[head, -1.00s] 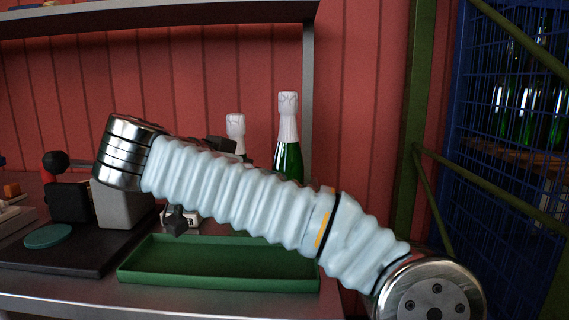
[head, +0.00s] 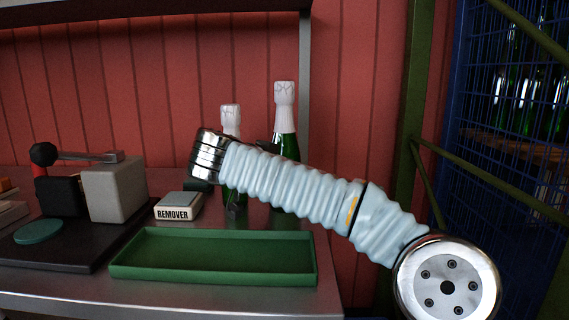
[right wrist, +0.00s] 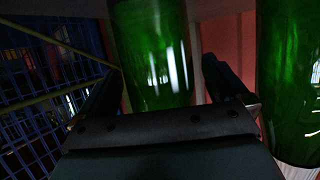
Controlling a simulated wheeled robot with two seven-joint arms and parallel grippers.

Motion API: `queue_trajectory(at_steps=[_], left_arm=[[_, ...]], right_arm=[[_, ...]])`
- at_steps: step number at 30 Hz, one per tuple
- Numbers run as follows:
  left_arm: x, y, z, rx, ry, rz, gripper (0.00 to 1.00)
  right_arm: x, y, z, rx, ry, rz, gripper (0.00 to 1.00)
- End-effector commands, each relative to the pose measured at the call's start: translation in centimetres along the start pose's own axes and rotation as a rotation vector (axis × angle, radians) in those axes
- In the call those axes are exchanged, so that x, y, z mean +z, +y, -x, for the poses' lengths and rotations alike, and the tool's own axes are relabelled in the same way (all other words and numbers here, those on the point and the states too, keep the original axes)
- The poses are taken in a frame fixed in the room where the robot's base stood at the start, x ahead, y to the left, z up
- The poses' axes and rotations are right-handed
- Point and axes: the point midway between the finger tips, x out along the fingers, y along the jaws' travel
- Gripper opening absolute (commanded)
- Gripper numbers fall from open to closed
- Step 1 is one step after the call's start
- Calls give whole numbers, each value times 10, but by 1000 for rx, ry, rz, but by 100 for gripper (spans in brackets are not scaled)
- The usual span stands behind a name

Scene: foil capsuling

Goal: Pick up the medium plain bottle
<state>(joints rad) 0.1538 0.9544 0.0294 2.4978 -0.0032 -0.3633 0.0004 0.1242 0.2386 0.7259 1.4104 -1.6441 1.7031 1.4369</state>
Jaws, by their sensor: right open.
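Two green bottles with white tops stand on the bench in the head view: a shorter one (head: 230,122) and, to its right, a taller one (head: 285,145). My right arm crosses in front of both and hides their middles. My right gripper (right wrist: 168,82) is open in the right wrist view. A green bottle (right wrist: 150,50) with no label showing stands between and beyond its fingers, not gripped. A second green bottle (right wrist: 290,70) is at the right, with a white patch low on it. I cannot tell which wrist-view bottle matches which head-view one. My left gripper is out of view.
A green tray (head: 215,278) lies empty at the bench front. A REMOVER box (head: 178,207) sits behind it, left of the bottles. A grey press-like device (head: 113,187) stands at left. A blue wire cage (head: 520,60) with bottles is at right.

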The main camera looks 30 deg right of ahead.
Motion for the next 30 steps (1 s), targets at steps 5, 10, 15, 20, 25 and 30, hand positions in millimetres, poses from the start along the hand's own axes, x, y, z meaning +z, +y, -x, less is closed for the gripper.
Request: queue_trajectory(at_steps=[5, 10, 15, 20, 25, 30], left_arm=[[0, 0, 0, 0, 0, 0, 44], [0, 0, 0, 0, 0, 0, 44], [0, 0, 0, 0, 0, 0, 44], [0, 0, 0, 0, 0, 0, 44], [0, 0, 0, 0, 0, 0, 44], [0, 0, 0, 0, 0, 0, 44]], right_arm=[[0, 0, -4, -2, 0, 0, 100], [0, 0, -4, -1, 0, 0, 88], [0, 0, -4, -1, 0, 0, 62], [0, 0, -4, -1, 0, 0, 37], [0, 0, -4, -1, 0, 0, 11], [-1, 0, -3, -2, 3, -3, 6]])
